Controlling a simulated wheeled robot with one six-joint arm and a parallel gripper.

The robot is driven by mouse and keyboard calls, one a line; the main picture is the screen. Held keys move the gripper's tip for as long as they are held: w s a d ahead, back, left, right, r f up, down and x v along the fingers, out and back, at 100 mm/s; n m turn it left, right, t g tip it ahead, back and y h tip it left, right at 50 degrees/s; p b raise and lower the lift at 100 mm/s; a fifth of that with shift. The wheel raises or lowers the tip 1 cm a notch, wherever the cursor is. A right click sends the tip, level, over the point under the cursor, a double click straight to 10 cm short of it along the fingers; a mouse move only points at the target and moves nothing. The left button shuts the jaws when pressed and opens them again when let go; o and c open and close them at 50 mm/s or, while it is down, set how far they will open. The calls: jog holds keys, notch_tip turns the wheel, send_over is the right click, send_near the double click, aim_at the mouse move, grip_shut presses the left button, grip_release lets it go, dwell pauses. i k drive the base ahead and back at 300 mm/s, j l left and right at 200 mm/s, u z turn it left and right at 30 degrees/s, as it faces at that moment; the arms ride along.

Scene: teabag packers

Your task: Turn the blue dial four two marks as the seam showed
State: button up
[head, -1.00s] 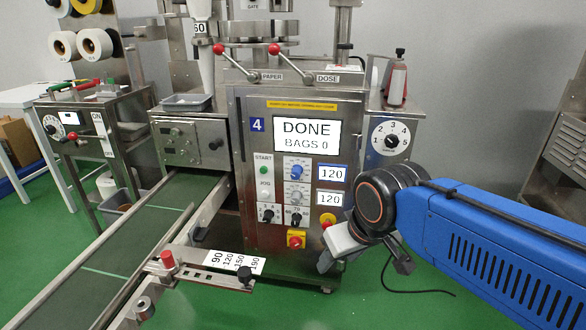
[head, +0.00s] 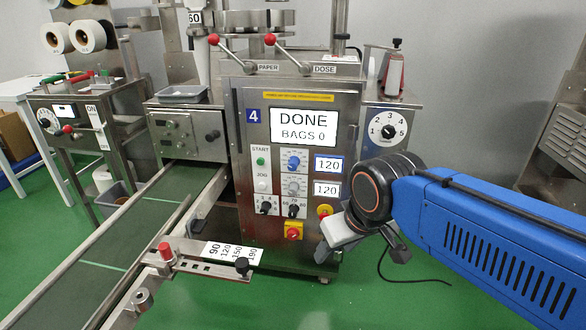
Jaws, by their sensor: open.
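The blue dial (head: 293,163) is a small round knob on the front panel of the steel machine marked with a blue 4 (head: 253,116). The screen (head: 303,127) above reads DONE, BAGS 0. My gripper (head: 362,250) is at the lower right of the panel, well apart from the blue dial. It is open, and I see nothing between its fingers. The fine marks around the blue dial are too small to read. No seam is clear in view.
Below the blue dial are a grey dial (head: 293,187), two black selector knobs and a red stop button (head: 293,231). A green conveyor (head: 130,225) runs at left, with a scale plate (head: 232,252) before the machine.

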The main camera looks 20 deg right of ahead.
aim_at(294, 161)
jog(key=j+z, duration=0.15)
jog(key=z, duration=0.25)
jog(key=j+z, duration=0.15)
jog(key=z, duration=0.25)
jog(key=k+j+z, duration=0.1)
jog(key=z, duration=0.3)
jog(key=k+j+z, duration=0.1)
jog(key=z, duration=0.3)
